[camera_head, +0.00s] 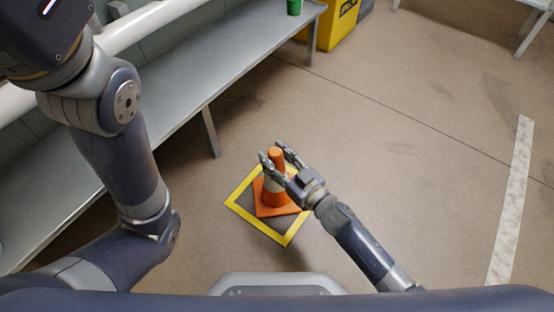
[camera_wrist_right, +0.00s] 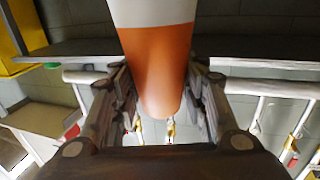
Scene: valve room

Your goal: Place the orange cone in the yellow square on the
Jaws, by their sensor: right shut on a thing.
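The orange cone (camera_head: 275,188) with a white band is upright over the yellow square (camera_head: 289,239) marked on the floor, which has a dark inside. Its orange base lies within the yellow border as seen from the head; I cannot tell whether it touches the floor. My right gripper (camera_head: 275,163) is shut on the upper part of the cone. In the right wrist view the cone (camera_wrist_right: 160,65) fills the space between the fingers. My left arm shows at the left of the head view, but its gripper is not in view.
A long grey bench (camera_head: 165,105) runs along the wall at the left, with a leg close to the square. A green cup (camera_head: 294,6) stands on its far end. A yellow box (camera_head: 336,25) stands behind it. The floor to the right is clear, with a pale strip (camera_head: 512,200).

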